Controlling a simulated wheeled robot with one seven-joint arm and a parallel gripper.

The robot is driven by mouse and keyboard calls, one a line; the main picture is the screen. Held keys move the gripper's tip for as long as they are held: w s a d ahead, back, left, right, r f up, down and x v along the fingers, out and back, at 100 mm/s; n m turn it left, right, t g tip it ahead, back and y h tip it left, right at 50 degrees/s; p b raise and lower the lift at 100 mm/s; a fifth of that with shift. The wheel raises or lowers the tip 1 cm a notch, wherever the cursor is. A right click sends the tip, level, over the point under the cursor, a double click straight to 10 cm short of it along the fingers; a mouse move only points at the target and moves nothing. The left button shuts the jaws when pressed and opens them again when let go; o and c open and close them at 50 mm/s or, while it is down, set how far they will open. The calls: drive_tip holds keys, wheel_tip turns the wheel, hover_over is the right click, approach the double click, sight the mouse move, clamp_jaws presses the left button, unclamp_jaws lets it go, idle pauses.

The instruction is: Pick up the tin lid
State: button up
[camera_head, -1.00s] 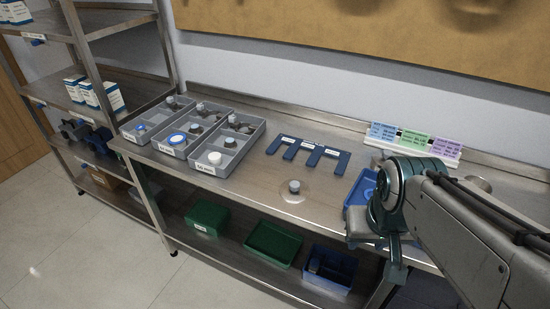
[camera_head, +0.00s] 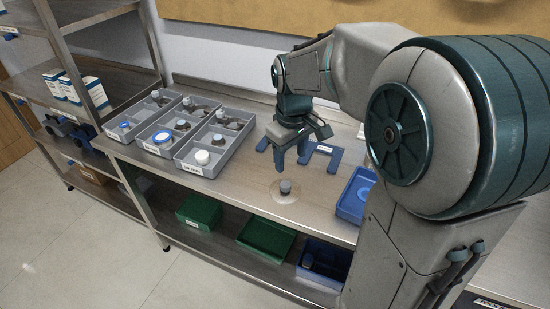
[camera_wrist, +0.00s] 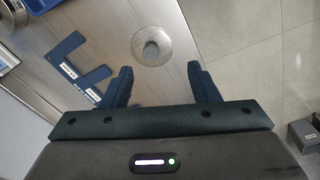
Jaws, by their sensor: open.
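The tin lid appears to be the round, shiny flat disc with a grey knob (camera_head: 286,188) lying on the steel bench near its front edge. It also shows in the wrist view (camera_wrist: 152,51), a little beyond my fingertips and roughly centred between them. My gripper (camera_head: 292,164) is open and empty, pointing down above the bench, behind the lid in the head view. Its two dark fingers also show spread apart in the wrist view (camera_wrist: 160,70). Nothing hides the lid.
A flat blue slotted plate (camera_head: 325,152) lies under and beside my gripper. Grey divided bins (camera_head: 211,172) with small parts stand to the left. A blue tray (camera_head: 350,208) is to the right, partly behind my arm. The bench around the lid is clear.

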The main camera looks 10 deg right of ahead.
drive_tip(key=w+f+n, duration=0.2)
drive_tip(key=w, duration=0.3)
hover_over(285, 184)
drive_tip(key=shift+g, duration=0.4)
drive_tip(key=f, duration=0.8)
drive_tip(key=shift+s+a, duration=0.1)
drive_tip(key=shift+s, duration=0.15)
drive_tip(key=shift+w+f+p, duration=0.15)
drive_tip(key=shift+f+p, duration=0.45)
drive_tip(key=shift+f, duration=2.1)
drive_tip(key=c, duration=1.1)
